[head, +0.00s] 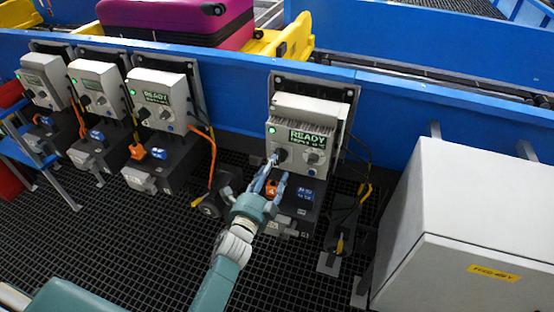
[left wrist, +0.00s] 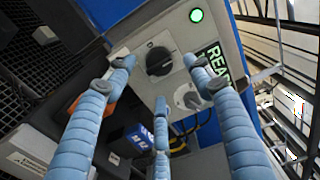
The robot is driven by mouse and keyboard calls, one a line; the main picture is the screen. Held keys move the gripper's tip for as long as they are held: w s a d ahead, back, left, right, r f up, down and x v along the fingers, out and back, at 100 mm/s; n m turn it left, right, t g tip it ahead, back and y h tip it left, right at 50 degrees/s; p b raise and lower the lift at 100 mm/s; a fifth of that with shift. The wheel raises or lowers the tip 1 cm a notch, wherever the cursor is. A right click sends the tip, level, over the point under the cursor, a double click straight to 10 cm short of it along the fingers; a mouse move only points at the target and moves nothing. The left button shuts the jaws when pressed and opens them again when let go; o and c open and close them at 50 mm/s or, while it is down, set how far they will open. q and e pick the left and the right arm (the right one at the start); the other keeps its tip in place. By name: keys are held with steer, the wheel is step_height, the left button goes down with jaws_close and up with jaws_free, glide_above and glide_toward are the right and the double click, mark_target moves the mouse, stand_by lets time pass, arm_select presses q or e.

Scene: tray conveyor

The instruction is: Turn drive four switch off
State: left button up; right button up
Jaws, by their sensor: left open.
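The rightmost drive box (head: 300,140), the fourth from the left, is grey with a lit green READY display (head: 308,137). Its black rotary switch (head: 281,155) is at the lower left of its face; in the left wrist view the black switch (left wrist: 159,60) sits below a lit green lamp (left wrist: 196,15), and a grey dial (left wrist: 187,98) is beside it. My left gripper (head: 277,170) is open and empty, its blue fingers spread just in front of and below the switch. I cannot tell whether any fingertip touches it. My right gripper is not in view.
Three similar drive boxes (head: 97,88) stand along the blue conveyor wall (head: 240,80) to the left. A large white cabinet (head: 465,225) is at the right. A purple suitcase (head: 185,18) lies on a yellow tray (head: 285,42) behind. Cables hang beside the drives above dark grating.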

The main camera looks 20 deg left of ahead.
mark_target(278, 161)
arm_select(q)
steer(key=w, duration=0.4)
steer(key=shift+d, duration=0.1)
steer(key=shift+w, duration=0.4)
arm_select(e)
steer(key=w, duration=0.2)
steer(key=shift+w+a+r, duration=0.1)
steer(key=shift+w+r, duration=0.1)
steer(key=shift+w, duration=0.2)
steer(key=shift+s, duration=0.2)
arm_select(q)
steer(key=c, duration=1.2)
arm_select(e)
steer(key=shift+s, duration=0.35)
